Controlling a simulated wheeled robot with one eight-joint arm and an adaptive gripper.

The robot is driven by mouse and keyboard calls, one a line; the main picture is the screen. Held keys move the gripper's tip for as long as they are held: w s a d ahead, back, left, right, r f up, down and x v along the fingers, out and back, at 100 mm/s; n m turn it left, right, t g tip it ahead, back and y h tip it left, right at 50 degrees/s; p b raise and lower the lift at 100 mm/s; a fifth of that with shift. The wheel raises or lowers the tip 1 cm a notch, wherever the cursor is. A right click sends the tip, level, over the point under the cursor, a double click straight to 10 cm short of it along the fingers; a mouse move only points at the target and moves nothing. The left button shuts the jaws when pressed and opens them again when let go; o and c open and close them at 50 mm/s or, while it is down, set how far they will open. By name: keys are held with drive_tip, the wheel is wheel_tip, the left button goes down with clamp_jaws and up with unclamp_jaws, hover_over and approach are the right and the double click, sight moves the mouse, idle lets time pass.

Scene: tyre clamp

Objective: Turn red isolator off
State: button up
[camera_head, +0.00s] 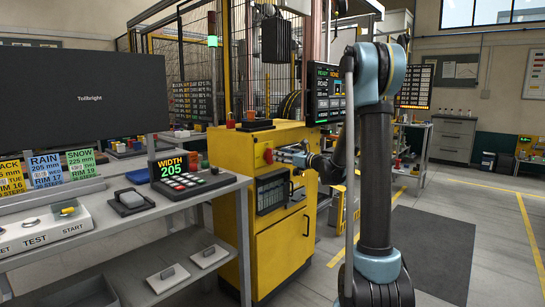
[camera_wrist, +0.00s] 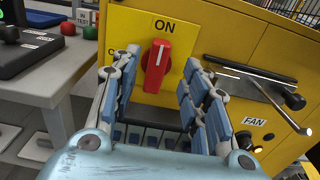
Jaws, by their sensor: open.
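The red isolator (camera_wrist: 157,66) is a rotary handle on a yellow plate on the front of the yellow cabinet (camera_head: 283,240). In the wrist view its handle stands nearly upright, under the "ON" label (camera_wrist: 165,26). Another label at the plate's left is mostly hidden by my left finger. The isolator shows small and red in the head view (camera_head: 268,155). My gripper (camera_wrist: 163,63) is open, with its blue-padded fingers to the left and right of the handle in the picture. I see no contact, and depth is hard to judge. My gripper also shows in the head view (camera_head: 292,150).
A bar handle (camera_wrist: 255,85) and a black knob near the "FAN" label (camera_wrist: 254,122) stick out at the right. A grey bench (camera_head: 180,205) with a control box (camera_head: 186,180) stands left of the cabinet. Open floor lies to the right.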

sight(269, 156)
drive_tip(key=x, duration=0.5)
drive_tip(key=shift+w+a, duration=0.25)
drive_tip(key=shift+a, duration=0.05)
